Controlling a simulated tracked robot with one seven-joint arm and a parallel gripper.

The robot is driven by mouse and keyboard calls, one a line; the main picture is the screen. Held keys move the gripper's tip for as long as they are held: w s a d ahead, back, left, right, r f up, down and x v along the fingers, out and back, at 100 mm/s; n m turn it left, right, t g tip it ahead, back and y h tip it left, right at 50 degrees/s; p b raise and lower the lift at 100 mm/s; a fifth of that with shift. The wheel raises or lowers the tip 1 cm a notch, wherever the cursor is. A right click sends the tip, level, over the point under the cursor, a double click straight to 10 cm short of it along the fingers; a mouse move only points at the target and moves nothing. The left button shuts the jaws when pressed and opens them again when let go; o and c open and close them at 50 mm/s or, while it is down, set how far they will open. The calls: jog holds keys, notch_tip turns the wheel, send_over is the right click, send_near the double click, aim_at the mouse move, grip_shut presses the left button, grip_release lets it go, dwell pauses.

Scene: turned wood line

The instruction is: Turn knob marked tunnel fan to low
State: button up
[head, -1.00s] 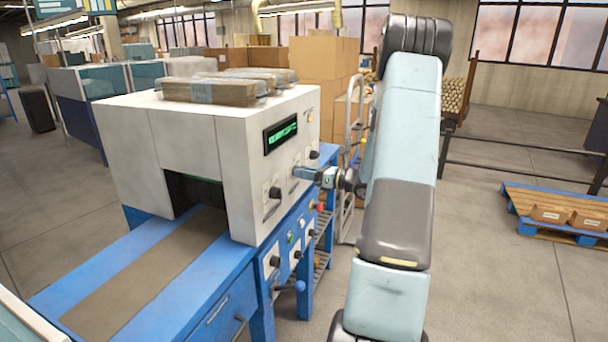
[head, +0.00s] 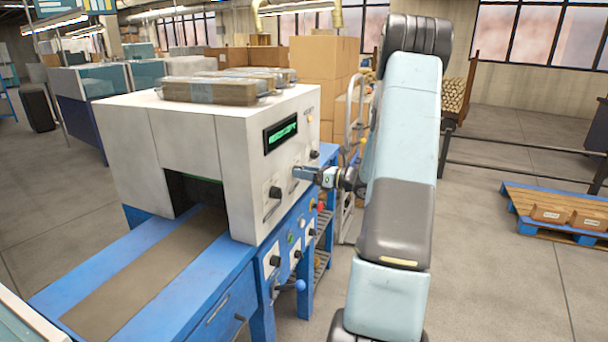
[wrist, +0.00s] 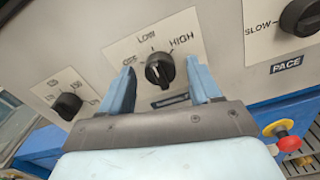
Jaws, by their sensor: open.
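A black knob (wrist: 160,69) sits on a white plate marked OFF, LOW and HIGH in the wrist view. A dark name label below it is mostly hidden by my gripper, so I cannot read it. The knob's exact pointing direction is hard to tell. My gripper (wrist: 160,67) is open, with one blue finger on each side of this knob; I cannot tell whether they touch it. In the head view my gripper (head: 305,173) is at the right face of the white machine (head: 240,170), where it covers the knob.
Another knob (wrist: 67,106) is on the left, and one on a plate marked SLOW, labelled PACE (wrist: 286,65), is on the right. A red button (wrist: 289,143) is below right. A blue conveyor bench (head: 215,270) carries the machine. Wrapped packs (head: 210,92) lie on top.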

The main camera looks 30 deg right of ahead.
jog(key=v, duration=1.3)
jog(key=shift+s+d, duration=0.25)
jog(key=shift+s, duration=0.05)
jog(key=shift+a, duration=0.1)
